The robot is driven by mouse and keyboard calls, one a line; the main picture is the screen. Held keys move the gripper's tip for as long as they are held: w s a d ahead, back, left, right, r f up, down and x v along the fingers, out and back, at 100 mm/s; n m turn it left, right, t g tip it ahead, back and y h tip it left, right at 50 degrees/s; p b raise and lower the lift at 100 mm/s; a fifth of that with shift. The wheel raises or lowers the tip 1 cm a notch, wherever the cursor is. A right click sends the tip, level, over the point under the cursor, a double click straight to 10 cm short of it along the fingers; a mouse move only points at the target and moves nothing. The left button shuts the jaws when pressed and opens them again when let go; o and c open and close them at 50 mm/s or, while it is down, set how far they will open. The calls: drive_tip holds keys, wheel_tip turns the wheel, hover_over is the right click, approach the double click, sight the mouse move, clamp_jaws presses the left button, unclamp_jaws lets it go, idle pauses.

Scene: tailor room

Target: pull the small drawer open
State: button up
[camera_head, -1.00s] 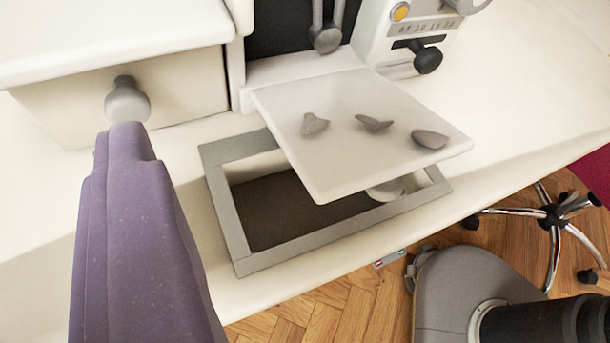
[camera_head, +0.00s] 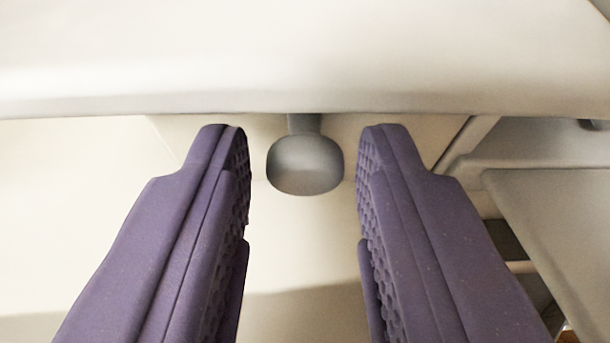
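The small drawer (camera_head: 265,135) is a pale front under an overhanging white top, and it looks shut. Its round grey knob (camera_head: 305,165) sticks out on a short stem near the middle of the view. My gripper (camera_head: 303,142) is open, with its two purple fingers on either side of the knob. A gap shows between each fingertip and the knob, so nothing is held. How far the tips reach along the knob's depth is hard to tell. The upper part of the drawer front is hidden by the overhang.
The white top (camera_head: 300,55) overhangs just above the fingertips and knob. To the right, a pale flat plate (camera_head: 560,230) sits close to my right finger, with part of a frame and dark opening under it. The pale surface to the left is clear.

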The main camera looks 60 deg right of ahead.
clamp_jaws()
drive_tip(key=s+a+p, duration=0.4)
drive_tip(key=s+a, duration=0.4)
drive_tip(key=a, duration=0.4)
drive_tip(key=shift+o, duration=1.9)
unclamp_jaws()
drive_tip(key=shift+p, duration=0.3)
drive_tip(key=p+v, duration=0.2)
drive_tip(key=v, duration=0.5)
drive_tip(key=shift+s+a, duration=0.25)
drive_tip(key=shift+a, duration=0.05)
drive_tip(key=shift+w+r, duration=0.1)
drive_tip(key=shift+r, duration=0.1)
